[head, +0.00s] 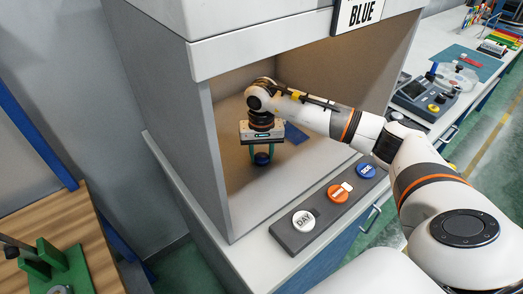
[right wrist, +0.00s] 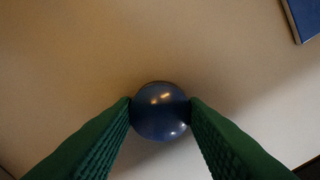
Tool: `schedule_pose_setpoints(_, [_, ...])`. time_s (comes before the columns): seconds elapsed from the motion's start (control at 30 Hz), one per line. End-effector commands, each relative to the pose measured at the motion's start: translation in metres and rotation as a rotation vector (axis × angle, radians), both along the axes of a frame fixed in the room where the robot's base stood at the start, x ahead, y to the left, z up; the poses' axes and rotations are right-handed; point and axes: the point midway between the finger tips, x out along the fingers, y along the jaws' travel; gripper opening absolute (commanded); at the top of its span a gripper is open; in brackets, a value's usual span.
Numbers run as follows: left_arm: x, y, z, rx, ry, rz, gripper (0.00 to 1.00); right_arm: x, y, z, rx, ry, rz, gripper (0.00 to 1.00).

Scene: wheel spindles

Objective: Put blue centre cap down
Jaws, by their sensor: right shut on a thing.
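The blue centre cap (head: 261,158) is inside the grey booth, low over or on its floor; I cannot tell whether it touches. My right gripper (head: 262,152) points down into the booth with its green fingers on either side of the cap. In the right wrist view the cap (right wrist: 160,111) is a glossy dark blue dome, and the fingertips of my right gripper (right wrist: 160,108) are shut on it from both sides. My left gripper is not in view.
A flat blue thing (head: 296,133) lies deeper in the booth; its corner shows in the right wrist view (right wrist: 307,18). The booth (head: 222,150) has side walls and a top. A panel with DAY (head: 303,220), orange and blue buttons stands in front. The floor around the cap is clear.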

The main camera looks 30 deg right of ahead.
Motion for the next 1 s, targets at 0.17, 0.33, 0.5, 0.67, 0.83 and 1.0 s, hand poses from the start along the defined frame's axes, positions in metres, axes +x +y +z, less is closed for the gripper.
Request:
schedule_pose_setpoints(0.17, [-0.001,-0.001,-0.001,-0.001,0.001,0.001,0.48,0.000,0.000,0.000,0.000,-0.001,0.000,0.16])
schedule_pose_setpoints(0.33, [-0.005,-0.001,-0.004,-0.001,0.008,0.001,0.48,0.000,0.000,-0.002,-0.001,-0.002,0.000,0.43])
schedule_pose_setpoints(0.5, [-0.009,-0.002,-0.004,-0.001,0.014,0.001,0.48,0.000,0.000,-0.002,0.000,-0.001,0.000,0.60])
schedule_pose_setpoints(0.67, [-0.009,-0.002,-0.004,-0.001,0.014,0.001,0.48,0.000,0.000,-0.002,0.000,-0.001,0.000,0.60])
schedule_pose_setpoints(0.83, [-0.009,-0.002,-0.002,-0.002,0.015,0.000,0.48,0.001,0.000,0.004,-0.001,-0.003,0.000,0.60])
schedule_pose_setpoints(1.0, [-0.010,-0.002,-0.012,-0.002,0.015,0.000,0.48,0.002,-0.001,0.032,-0.001,-0.008,0.001,0.60])
